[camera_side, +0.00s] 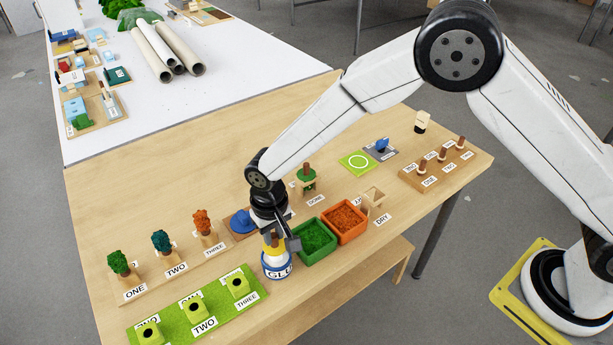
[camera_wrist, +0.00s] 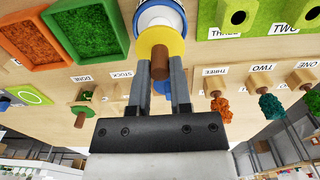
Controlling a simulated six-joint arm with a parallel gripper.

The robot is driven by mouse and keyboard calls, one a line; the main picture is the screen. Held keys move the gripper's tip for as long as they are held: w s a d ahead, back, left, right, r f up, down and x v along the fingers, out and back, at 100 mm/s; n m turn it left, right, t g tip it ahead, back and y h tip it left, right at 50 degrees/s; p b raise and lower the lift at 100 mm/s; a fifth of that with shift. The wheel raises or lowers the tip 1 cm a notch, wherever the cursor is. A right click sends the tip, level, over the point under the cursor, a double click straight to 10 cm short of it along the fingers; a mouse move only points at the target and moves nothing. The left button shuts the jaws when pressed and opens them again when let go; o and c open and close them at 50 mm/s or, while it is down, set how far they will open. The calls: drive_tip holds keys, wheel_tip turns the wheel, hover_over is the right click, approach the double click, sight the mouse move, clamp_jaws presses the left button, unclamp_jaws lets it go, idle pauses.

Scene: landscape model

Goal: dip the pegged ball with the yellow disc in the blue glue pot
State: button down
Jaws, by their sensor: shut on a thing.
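My gripper (camera_side: 274,243) is above the glue pot (camera_side: 276,266), which is white and blue with a "GLU" label, near the front edge of the table. In the wrist view my gripper (camera_wrist: 160,70) has its two fingers shut on a brown peg (camera_wrist: 160,62) that stands out of a yellow disc (camera_wrist: 161,40). The disc's yellow also shows in the side view (camera_side: 273,251). The ball under the disc is hidden, so I cannot tell how deep it sits.
A green-filled tray (camera_side: 315,240) and an orange-filled tray (camera_side: 345,219) stand right of the pot. A green board with several yellow-green blocks (camera_side: 204,312) lies left in front. Small trees (camera_side: 161,241) stand on a wooden rack behind. A blue piece (camera_side: 241,221) is close behind my gripper.

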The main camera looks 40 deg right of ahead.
drive_tip(key=shift+r, duration=1.7)
